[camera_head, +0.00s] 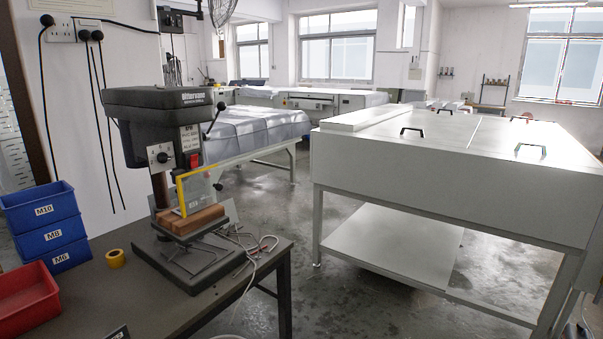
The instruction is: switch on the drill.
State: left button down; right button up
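A dark grey bench drill press (165,112) stands upright on a dark workbench (95,300) at the left. Its front panel has a round black knob (162,157) and a red switch (194,160) to the right of the knob. The switch is too small to tell its position. A yellow-edged clear guard (196,190) hangs in front of the chuck area, above a wooden block (190,219) on the drill's table. Neither of my grippers is in view.
Blue bins (45,215) are stacked at the left, with a red bin (28,296) in front. A large white table (450,170) stands at the right. Open floor lies between.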

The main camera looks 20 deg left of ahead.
aim_at(193, 162)
jog(key=u, duration=1.4)
